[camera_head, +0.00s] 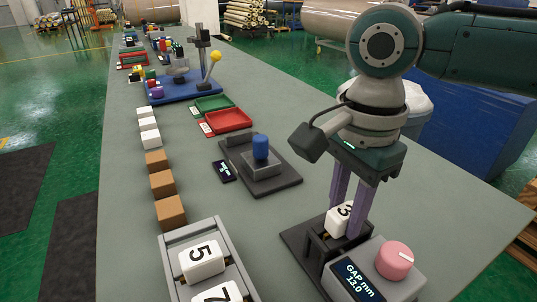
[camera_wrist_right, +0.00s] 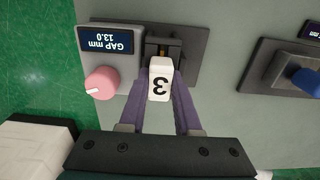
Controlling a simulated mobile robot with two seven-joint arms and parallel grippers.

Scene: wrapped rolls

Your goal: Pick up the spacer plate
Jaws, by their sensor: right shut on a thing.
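A white spacer plate marked 3 (camera_head: 339,217) stands in the slot of a dark gap fixture (camera_head: 304,240), and it shows centrally in the right wrist view (camera_wrist_right: 160,80). My right gripper (camera_head: 343,224) has its purple fingers on both sides of this plate and is shut on it. The plate's lower part is hidden in the fixture, so I cannot tell whether it touches the bottom. Two more white plates, marked 5 (camera_head: 203,258) and 7 (camera_head: 217,293), lie in a grey rack (camera_head: 172,246) at the front. My left gripper is not in view.
A grey box with a pink knob (camera_head: 394,260) and a display reading "GAP mm 13.0" (camera_head: 358,280) adjoins the fixture. A dark stand with a blue knob (camera_head: 260,147), brown blocks (camera_head: 162,184) and red (camera_head: 229,120) and green trays stand farther back. The table's right side is clear.

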